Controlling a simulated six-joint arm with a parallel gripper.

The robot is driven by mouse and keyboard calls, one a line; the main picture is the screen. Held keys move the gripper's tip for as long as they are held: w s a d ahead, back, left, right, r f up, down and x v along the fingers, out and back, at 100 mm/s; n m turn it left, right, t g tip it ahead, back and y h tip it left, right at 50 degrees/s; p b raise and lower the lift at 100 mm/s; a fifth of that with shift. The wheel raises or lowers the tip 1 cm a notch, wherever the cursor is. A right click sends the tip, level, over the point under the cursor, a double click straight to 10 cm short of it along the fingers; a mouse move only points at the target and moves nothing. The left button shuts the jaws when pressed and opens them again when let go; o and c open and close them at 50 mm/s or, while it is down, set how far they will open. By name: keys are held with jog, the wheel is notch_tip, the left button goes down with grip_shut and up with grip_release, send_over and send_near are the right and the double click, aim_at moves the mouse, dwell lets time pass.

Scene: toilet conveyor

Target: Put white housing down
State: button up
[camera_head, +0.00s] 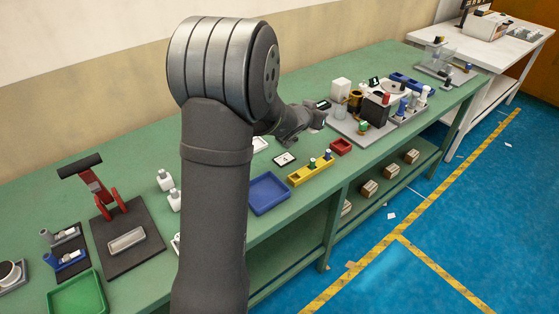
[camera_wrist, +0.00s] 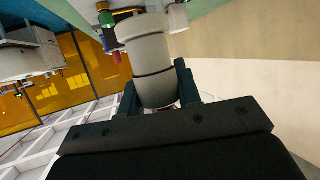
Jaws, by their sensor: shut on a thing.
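The white housing (camera_wrist: 152,55) is a pale grey-white cylinder with a dark ring near its lower part in the wrist view. My gripper (camera_wrist: 156,84) is shut on it, with one dark finger on each side. In the head view my gripper (camera_head: 316,116) is stretched over the green table, just left of a grey station with several parts. My own arm hides part of the table, and I cannot clearly make out the held housing in the head view.
A blue tray (camera_head: 269,192), a yellow holder (camera_head: 311,172) with small parts and a red tray (camera_head: 341,146) lie near the table's front edge. The station holds a black box (camera_head: 376,108). A red press (camera_head: 98,190) and a green tray (camera_head: 78,294) are at left.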

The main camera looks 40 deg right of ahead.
jog(key=s+a+m+g, duration=0.45)
jog(key=s+a, duration=1.15)
jog(key=a, duration=0.4)
jog(key=shift+g+h, duration=0.25)
jog(key=shift+h, duration=0.15)
jog(key=w+f, duration=0.2)
jog(key=w, duration=0.1)
jog(key=w+a+f, duration=0.1)
jog(key=w+f, duration=0.1)
jog(key=w, duration=0.2)
jog(key=w+a+f, duration=0.1)
jog(key=w+f, duration=0.2)
jog(key=w, duration=0.1)
jog(key=shift+a, duration=0.25)
jog(key=shift+f, duration=2.05)
jog(key=shift+f, duration=0.2)
jog(key=o, duration=1.1)
